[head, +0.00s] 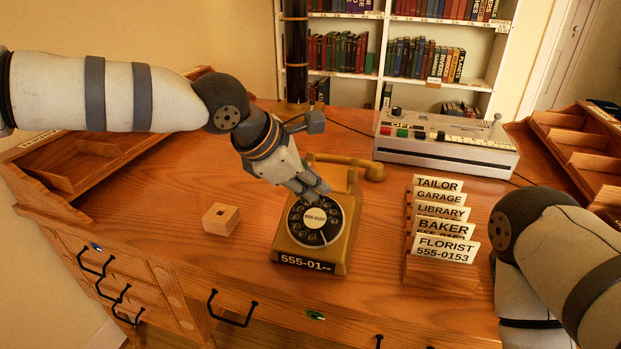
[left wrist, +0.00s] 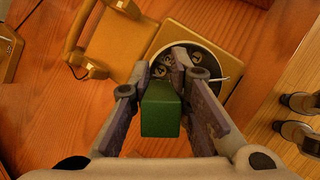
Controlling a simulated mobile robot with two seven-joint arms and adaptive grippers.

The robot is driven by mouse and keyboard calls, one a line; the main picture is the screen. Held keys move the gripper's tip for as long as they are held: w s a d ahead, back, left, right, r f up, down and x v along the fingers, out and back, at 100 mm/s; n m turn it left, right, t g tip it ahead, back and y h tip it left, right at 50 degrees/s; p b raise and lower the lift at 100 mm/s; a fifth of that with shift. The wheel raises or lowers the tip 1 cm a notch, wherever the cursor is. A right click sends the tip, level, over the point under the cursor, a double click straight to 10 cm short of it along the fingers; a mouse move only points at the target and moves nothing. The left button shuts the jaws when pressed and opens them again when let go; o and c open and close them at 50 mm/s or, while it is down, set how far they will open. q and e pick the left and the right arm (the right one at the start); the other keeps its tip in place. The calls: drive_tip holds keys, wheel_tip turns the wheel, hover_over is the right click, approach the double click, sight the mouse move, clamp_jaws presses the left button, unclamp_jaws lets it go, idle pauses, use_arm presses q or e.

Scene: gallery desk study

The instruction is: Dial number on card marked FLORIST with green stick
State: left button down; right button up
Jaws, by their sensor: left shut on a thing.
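A mustard rotary phone (head: 343,243) with a black dial (head: 301,236) stands mid-desk. Its front strip reads "555-01--". The FLORIST card (head: 446,249), reading 555-0153, is frontmost in a wooden card rack (head: 440,275). My right gripper is out of view.
The phone's handset (head: 374,172) is behind the dial. A wooden block with a hole (head: 221,219) stands left of the phone. A grey console (head: 445,145) is at the back right. Wooden trays (head: 55,165) flank the desk. My right arm is right of the rack.

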use_arm(q)
drive_tip(key=shift+w+f, duration=0.25)
drive_tip(key=shift+f, duration=0.25)
drive_tip(key=shift+d, duration=0.1)
